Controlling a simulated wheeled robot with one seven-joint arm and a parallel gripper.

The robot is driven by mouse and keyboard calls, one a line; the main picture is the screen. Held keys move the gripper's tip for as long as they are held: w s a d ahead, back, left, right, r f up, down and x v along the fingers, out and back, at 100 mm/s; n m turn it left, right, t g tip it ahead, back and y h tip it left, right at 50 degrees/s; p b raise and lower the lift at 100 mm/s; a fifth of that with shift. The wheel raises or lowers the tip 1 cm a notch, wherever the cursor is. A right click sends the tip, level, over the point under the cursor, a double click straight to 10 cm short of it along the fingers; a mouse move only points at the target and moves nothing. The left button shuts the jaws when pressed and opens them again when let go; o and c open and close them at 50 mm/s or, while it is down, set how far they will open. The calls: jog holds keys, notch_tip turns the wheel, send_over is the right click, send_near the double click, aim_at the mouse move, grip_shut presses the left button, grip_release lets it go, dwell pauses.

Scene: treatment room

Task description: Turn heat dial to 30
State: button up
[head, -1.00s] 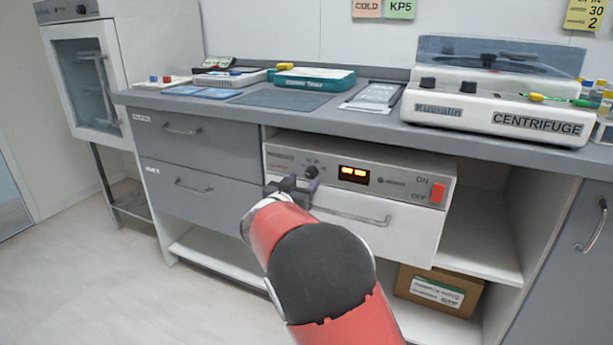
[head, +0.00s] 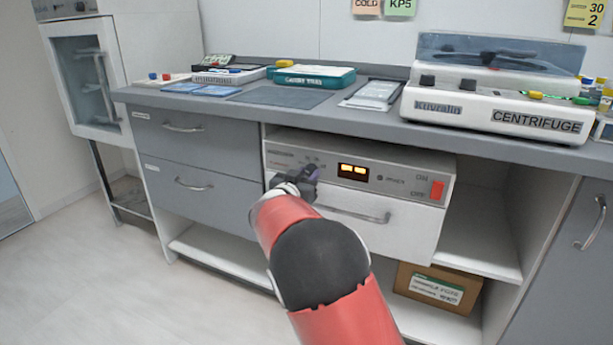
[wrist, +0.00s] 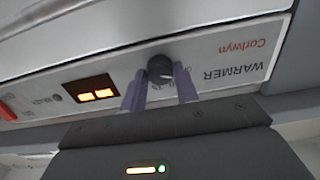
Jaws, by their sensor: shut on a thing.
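The warmer (head: 405,186) is a grey-fronted drawer unit under the counter, with a lit orange display (head: 353,172). In the wrist view its panel (wrist: 225,52) appears upside down, with the words WARMER and Corlwyn. The black heat dial (wrist: 160,68) sits between the two purple fingers of my gripper (wrist: 161,88), which is shut on it. In the head view my gripper (head: 308,178) is at the panel's left part and hides most of the dial. The marks around the dial are partly covered, and I cannot read its setting.
A red ON/OFF switch (head: 437,190) is at the panel's right end. The drawer handle (head: 352,215) sticks out below the panel. The counter edge (head: 380,131) overhangs above. A centrifuge (head: 490,108) stands on the counter. A cardboard box (head: 437,288) is on the lower shelf.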

jog(key=m+b, duration=0.3)
jog(key=m, duration=0.2)
jog(key=shift+f, duration=0.2)
jog(key=shift+r+m+b, duration=0.1)
jog(key=shift+m+b, duration=1.1)
jog(key=shift+m, duration=0.6)
jog(key=o, duration=1)
